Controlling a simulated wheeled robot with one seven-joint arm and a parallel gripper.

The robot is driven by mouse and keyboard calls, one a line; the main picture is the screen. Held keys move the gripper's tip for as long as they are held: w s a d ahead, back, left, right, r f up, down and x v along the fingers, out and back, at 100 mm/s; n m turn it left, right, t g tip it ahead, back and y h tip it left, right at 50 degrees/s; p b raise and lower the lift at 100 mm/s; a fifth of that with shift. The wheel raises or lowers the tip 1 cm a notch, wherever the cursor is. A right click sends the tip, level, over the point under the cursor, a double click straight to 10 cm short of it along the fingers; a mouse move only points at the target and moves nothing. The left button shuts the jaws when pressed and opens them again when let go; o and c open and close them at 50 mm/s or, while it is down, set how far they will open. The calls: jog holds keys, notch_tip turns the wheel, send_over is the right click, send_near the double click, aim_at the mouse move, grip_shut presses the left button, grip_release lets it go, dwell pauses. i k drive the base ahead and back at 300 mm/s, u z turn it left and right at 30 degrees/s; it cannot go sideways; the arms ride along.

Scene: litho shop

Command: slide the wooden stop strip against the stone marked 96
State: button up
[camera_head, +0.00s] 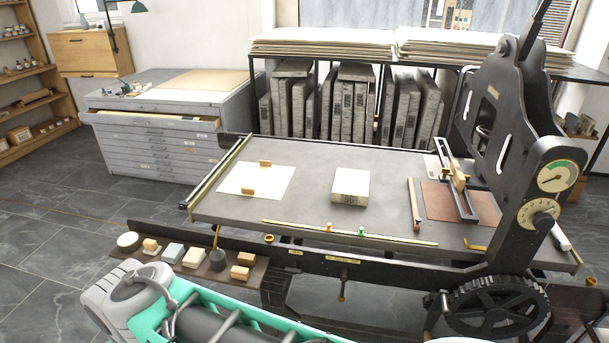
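The stone marked 96 (350,183) is a pale block lying flat near the middle of the grey press bed (310,165), with its number on the near face. The wooden stop strip (413,200) is a narrow brown bar lying on the bed to the right of the stone, running from back to front. A clear gap of bare bed separates the strip from the stone's right side; they do not touch. My gripper is not seen in this view.
A white sheet (255,180) with wooden blocks lies left of the stone. A reddish-brown board (463,205) lies right of the strip, below a dark frame. The tall black press (520,110) stands at right.

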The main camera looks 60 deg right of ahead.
aim_at(414, 199)
jog(key=z, duration=2.85)
